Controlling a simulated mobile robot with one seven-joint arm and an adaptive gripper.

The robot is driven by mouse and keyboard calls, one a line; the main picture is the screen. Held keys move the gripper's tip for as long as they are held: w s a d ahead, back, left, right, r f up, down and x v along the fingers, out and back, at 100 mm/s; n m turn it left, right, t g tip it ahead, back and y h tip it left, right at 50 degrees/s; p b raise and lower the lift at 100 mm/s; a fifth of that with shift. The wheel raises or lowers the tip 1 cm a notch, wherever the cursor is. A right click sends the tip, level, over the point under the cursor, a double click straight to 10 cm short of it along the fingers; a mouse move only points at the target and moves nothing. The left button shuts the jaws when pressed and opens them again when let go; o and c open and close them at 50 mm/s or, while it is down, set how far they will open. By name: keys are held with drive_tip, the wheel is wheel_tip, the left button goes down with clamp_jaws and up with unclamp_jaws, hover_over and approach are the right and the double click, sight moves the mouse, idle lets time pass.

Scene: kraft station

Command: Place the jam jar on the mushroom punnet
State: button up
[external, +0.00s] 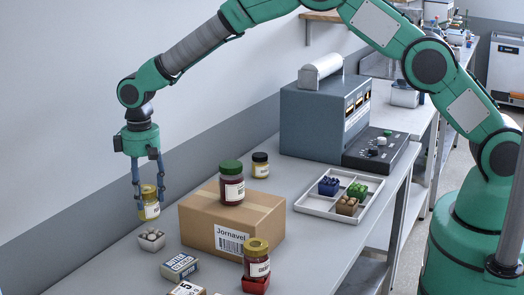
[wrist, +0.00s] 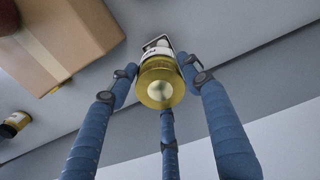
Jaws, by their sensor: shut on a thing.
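My gripper (external: 147,192) is shut on a small yellow jar (external: 150,209) with a gold lid and a white label. I cannot read the label; this may be the jam jar. It hangs roughly upright, and its lid (wrist: 160,82) faces the wrist camera between my blue fingers. A small pale punnet (external: 151,243) of whitish round mushrooms stands on the table just below the jar, with a gap between them in the external view. In the wrist view the punnet (wrist: 157,42) shows only partly behind the jar.
A cardboard box (external: 205,222) stands right of the punnet, bearing a green-lidded dark jar (external: 231,187). A gold-lidded dark jar (external: 257,262) stands on a red block in front. Small cartons (external: 180,266) lie nearby. A divided tray (external: 317,208) with small punnets is farther right.

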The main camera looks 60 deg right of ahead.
sight(148, 209)
drive_tip(key=shift+f, duration=0.55)
drive_tip(key=shift+f, duration=0.1)
drive_tip(key=shift+f, duration=1.75)
drive_tip(key=shift+f, duration=0.15)
drive_tip(key=o, duration=1.5)
wheel_tip(148, 209, up, 12)
drive_tip(key=shift+r, duration=0.1)
